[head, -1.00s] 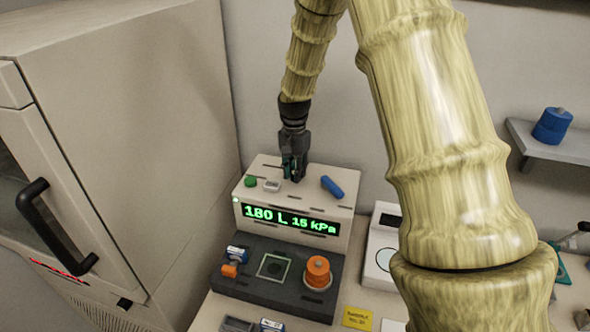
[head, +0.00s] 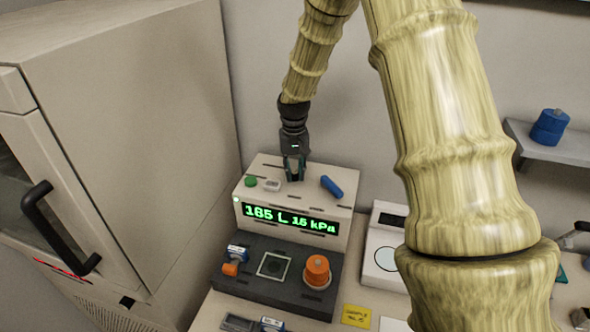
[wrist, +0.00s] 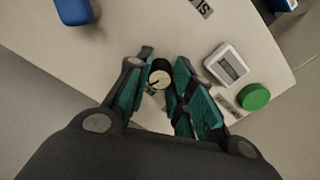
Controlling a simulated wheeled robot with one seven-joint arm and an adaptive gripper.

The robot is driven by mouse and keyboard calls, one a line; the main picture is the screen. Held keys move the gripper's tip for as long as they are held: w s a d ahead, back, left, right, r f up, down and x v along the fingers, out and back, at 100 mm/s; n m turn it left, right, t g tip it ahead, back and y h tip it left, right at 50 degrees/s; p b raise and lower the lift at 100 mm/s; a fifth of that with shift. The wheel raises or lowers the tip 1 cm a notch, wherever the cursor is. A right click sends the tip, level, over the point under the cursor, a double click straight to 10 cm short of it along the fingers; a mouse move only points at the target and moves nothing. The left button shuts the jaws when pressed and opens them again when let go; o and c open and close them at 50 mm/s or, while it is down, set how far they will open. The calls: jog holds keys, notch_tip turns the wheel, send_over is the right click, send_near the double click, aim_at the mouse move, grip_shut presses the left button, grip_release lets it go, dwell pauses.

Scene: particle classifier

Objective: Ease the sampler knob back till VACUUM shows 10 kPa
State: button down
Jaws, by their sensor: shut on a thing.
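The sampler (head: 252,184) is a beige box with a dark display (head: 290,219) on its front, reading 185 L and 15 kPa in green. My gripper (head: 294,172) points down at the top of the sampler. In the wrist view, my gripper (wrist: 160,98) has its teal-padded fingers around a small dark knob (wrist: 159,77) with a pale top and a dark pointer mark. The fingers are shut on the knob. They hide much of the knob's sides, and in the head view they cover it.
On the sampler top are a green button (head: 250,181), a small white device (head: 271,185) and a blue handle-like part (head: 332,187). A dark tray (head: 262,289) in front holds an orange knob-like piece (head: 317,270). A large cabinet (head: 120,130) stands close at left.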

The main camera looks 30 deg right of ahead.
aim_at(295, 171)
jog(key=shift+w+r, duration=0.1)
dwell(0.4)
jog(key=c, duration=1.2)
grip_release()
jog(key=shift+d, duration=0.1)
notch_tip(295, 171, up, 12)
